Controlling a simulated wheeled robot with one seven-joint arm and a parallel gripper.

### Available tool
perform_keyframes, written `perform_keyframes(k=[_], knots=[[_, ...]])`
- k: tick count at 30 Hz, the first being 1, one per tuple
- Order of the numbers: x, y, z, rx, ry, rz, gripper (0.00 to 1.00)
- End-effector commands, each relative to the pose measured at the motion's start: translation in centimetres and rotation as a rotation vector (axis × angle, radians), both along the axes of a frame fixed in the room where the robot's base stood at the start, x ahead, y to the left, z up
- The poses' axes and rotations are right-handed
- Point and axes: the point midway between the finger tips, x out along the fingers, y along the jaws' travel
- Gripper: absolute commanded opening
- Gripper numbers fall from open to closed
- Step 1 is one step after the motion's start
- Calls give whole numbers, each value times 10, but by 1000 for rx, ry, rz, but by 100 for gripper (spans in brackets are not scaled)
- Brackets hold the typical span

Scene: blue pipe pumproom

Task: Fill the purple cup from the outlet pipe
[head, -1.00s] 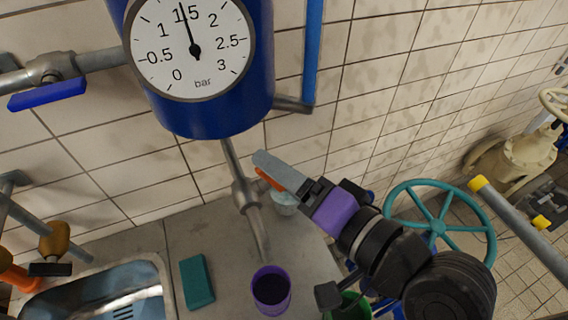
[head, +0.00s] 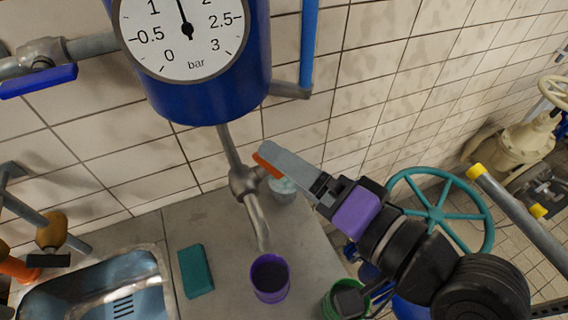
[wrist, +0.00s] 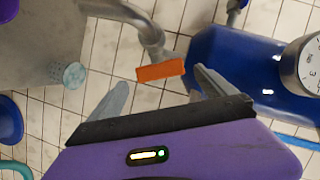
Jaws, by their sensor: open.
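The purple cup (head: 270,278) stands upright on the grey counter, dark inside; I cannot tell whether it holds water. The outlet pipe (head: 257,225) comes down from the blue tank, its mouth just above and behind the cup's rim in the head view. An orange valve handle (head: 268,166) sits at the pipe's joint. My gripper (head: 266,150) is open beside this handle, its near finger covering part of the view. In the wrist view the orange handle (wrist: 160,71) shows between the two finger tips of my gripper (wrist: 161,80), with gaps either side.
A blue tank with a pressure gauge (head: 184,32) hangs above. A teal sponge-like block (head: 195,271) and a sink (head: 95,290) lie left of the cup. A pale cup (head: 283,191) stands behind my gripper, a green cup (head: 338,300) at right. A teal handwheel (head: 437,213) is farther right.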

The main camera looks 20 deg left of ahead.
Motion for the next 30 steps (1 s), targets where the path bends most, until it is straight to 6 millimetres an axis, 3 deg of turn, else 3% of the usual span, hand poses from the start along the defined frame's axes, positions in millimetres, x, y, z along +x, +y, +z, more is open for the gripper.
perform_keyframes(k=[3, 9, 30], knots=[[-7, -20, 3, 1, -1, -5, 95], [-15, -40, 8, 1, -1, -4, 95], [-15, -44, 13, 6, -27, -5, 95]])
